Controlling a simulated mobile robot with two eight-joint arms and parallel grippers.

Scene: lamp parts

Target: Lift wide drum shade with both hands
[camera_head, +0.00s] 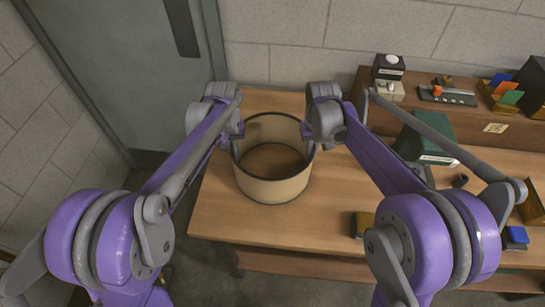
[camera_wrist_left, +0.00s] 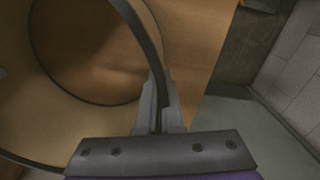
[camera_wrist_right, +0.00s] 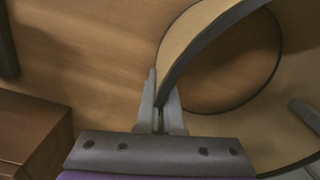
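The wide drum shade (camera_head: 272,188) is a beige open cylinder with dark rims, standing upright at the left part of the wooden table. My left gripper (camera_head: 238,131) is at the left side of its upper rim, and my right gripper (camera_head: 311,130) is at the right side. In the left wrist view the fingers (camera_wrist_left: 159,103) pinch the shade's rim between them. In the right wrist view the fingers (camera_wrist_right: 161,105) also straddle the rim closely, with the wall between them. I cannot tell whether the shade's bottom touches the table.
The wooden table (camera_head: 225,215) is clear around the shade. A raised shelf (camera_head: 470,118) at the back right carries small boxes and coloured cards. A dark green box (camera_head: 425,135) stands right of my right gripper.

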